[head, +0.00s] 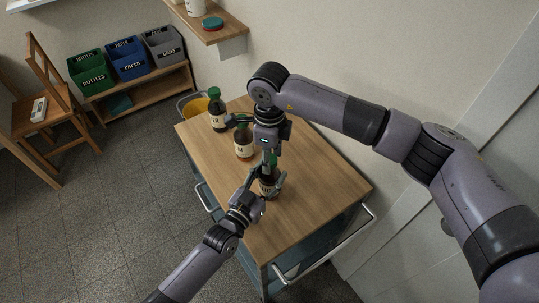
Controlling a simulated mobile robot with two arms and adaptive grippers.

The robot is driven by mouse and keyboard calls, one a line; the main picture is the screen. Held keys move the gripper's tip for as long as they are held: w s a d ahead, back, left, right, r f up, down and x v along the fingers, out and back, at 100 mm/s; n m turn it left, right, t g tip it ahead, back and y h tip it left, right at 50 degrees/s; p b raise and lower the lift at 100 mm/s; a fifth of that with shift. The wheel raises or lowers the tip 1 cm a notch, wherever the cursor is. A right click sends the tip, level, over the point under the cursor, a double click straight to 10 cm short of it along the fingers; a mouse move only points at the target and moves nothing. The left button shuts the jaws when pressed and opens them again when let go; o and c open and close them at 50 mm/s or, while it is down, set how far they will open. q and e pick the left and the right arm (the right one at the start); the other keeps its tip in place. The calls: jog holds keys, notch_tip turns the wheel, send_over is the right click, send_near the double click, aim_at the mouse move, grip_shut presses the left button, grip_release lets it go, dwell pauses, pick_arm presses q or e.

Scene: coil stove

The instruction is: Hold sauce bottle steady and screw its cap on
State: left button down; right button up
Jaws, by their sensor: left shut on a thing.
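A dark sauce bottle with a pale label (267,190) stands on the wooden top of the cart (310,190). My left gripper (269,184) reaches in from the lower left and is shut on this bottle's body. My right gripper (269,160) points down directly above the same bottle. A bit of green shows at its fingertips, at the bottle's top. The cap's seating and the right fingers' grip on it are too small and covered to tell.
Two similar dark bottles stand farther back on the cart: one with a green cap (218,112) and one (243,143) close behind my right gripper. The cart's right side is clear. A wall shelf (222,31) and labelled bins (125,57) stand beyond.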

jog(key=shift+o, duration=1.2)
notch_tip(320, 180, up, 12)
pick_arm(q)
jog(key=c, duration=0.7)
grip_release()
jog(key=shift+s, duration=0.1)
jog(key=v, duration=1.2)
